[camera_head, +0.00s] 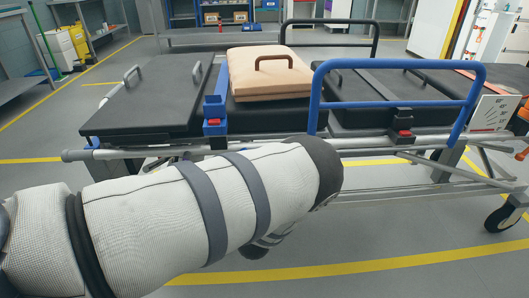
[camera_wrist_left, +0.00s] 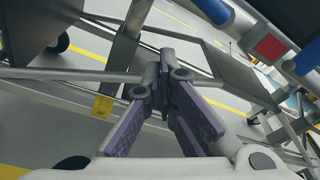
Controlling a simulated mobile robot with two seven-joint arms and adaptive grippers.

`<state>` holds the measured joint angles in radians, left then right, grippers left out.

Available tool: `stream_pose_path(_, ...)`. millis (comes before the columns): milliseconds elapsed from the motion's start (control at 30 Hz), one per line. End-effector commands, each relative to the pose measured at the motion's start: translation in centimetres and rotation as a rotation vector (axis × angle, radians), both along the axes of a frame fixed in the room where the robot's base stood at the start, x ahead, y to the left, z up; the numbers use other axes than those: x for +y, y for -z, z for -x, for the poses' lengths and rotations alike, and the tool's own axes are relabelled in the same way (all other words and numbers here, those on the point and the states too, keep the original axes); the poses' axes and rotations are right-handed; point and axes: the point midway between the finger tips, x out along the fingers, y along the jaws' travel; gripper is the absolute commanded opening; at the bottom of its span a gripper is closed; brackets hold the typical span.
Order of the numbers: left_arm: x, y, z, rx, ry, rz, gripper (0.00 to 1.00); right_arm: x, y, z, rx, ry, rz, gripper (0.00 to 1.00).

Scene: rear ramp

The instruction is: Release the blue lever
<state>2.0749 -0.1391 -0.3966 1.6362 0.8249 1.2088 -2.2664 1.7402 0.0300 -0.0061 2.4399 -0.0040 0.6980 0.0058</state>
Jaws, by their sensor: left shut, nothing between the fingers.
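My left gripper (camera_wrist_left: 163,75) is shut and empty, pointing at the metal frame, apart from the blue parts. The head view hides its fingers behind my left arm.
The stretcher's metal side bar (camera_head: 110,154) runs across in front of me. A tan cushion (camera_head: 270,72) lies on the black pad. A wheel (camera_head: 503,217) stands at the right. Grey floor with yellow lines is free in front.

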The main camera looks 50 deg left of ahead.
Motion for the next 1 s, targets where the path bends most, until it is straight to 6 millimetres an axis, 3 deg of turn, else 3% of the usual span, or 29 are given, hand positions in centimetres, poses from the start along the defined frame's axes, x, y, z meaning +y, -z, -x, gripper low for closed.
stream_pose_path(33,-0.8,-0.9,0.8,-0.004,-0.002,-0.003,0.00,0.1,-0.6,-0.1,-0.003,0.000,-0.002,0.40)
stream_pose_path(200,-3.4,-1.6,3.3,-0.005,-0.001,-0.004,0.00,0.1,-1.0,-0.2,-0.006,-0.001,-0.003,0.40)
stream_pose_path(400,-5.0,-1.9,5.0,-0.006,-0.002,-0.004,0.00,0.1,-1.1,-0.3,-0.009,-0.001,-0.003,0.40)
stream_pose_path(900,-5.2,-1.8,5.3,-0.006,-0.004,-0.003,0.00,0.1,-1.1,-0.3,-0.009,-0.001,-0.003,0.40)
stream_pose_path(1000,-5.2,0.0,6.8,0.011,-0.022,0.078,0.00,0.1,-1.1,-0.3,-0.009,-0.001,-0.003,0.40)
